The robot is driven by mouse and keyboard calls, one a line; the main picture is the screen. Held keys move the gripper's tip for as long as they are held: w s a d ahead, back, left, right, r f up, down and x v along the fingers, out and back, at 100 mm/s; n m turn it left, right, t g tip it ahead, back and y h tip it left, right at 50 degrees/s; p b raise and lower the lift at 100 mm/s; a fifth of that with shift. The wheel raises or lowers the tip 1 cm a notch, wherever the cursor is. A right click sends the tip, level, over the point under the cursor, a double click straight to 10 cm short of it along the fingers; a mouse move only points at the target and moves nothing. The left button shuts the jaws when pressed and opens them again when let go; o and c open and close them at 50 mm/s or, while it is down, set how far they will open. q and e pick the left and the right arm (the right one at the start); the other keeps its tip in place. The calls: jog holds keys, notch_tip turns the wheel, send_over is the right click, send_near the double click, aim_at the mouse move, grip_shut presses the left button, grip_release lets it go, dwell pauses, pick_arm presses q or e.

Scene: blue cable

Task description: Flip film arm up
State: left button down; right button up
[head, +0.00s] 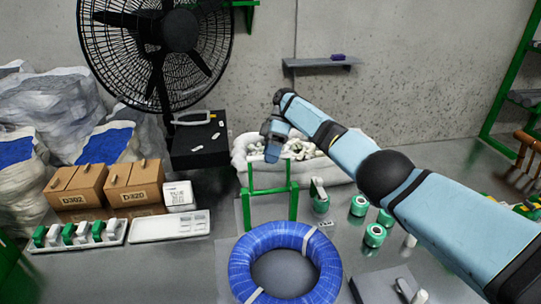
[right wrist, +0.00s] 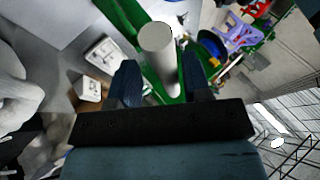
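A green stand (head: 292,204) with upright posts and a crossbar stands on the table, behind a blue cable coil (head: 240,262). My right gripper (head: 274,150) points down just above the top of this stand. In the right wrist view, the two dark fingers of my right gripper (right wrist: 160,68) are spread apart. A white cylinder (right wrist: 157,38) lies between them, along a green bar (right wrist: 124,16); whether the fingers touch it I cannot tell. I cannot clearly make out which part is the film arm. My left gripper is not in view.
A black fan (head: 180,32) and a black box (head: 199,145) stand at the back left. Cardboard boxes (head: 135,180) and white trays (head: 168,228) are on the left. Green rolls (head: 375,235) stand right of the stand, beneath my right arm. A white bundle (head: 340,171) lies behind.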

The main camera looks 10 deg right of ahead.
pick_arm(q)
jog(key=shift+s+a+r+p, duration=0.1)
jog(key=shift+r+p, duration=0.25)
pick_arm(e)
jog(key=shift+r, duration=0.6)
pick_arm(q)
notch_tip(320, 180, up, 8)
jog(key=p, duration=0.9)
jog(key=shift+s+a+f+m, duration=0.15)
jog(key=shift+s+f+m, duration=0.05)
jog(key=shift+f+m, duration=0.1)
pick_arm(e)
notch_tip(320, 180, up, 19)
jog(key=shift+f, duration=0.15)
